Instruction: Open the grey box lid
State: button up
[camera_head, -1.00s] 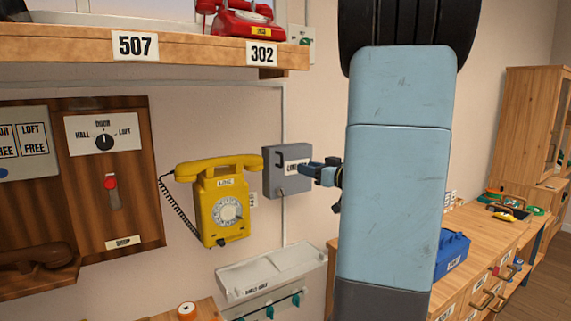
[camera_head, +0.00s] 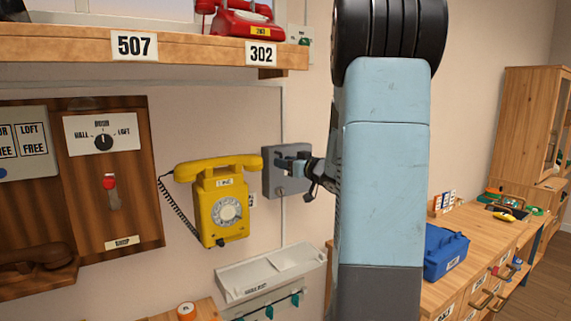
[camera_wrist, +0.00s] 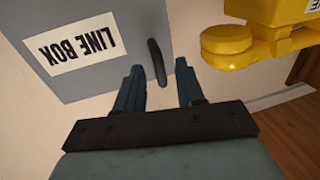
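The grey box (camera_head: 270,182) is fixed to the wall, right of the yellow dial phone (camera_head: 220,205). Its lid looks shut. In the wrist view the grey lid (camera_wrist: 108,20) fills the upper left, with an upside-down "LINE BOX" label (camera_wrist: 77,50). A dark upright handle (camera_wrist: 154,55) stands near the lid's edge. My gripper (camera_wrist: 159,67) is open, with one finger on each side of the handle's lower end in the picture. I cannot tell whether either finger touches it. In the head view my gripper (camera_head: 289,164) covers part of the box front.
The yellow handset end (camera_wrist: 228,45) is close to the right of my fingers in the wrist view. A white tray (camera_head: 268,272) sits below the box. A shelf (camera_head: 180,50) with a red phone (camera_head: 240,18) is above. A blue box (camera_head: 445,252) stands on the right-hand bench.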

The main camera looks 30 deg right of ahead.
jog(key=shift+c, duration=0.4)
grip_shut()
jog(key=shift+a, duration=0.1)
jog(key=shift+s+y, duration=0.1)
jog(key=shift+y, duration=0.2)
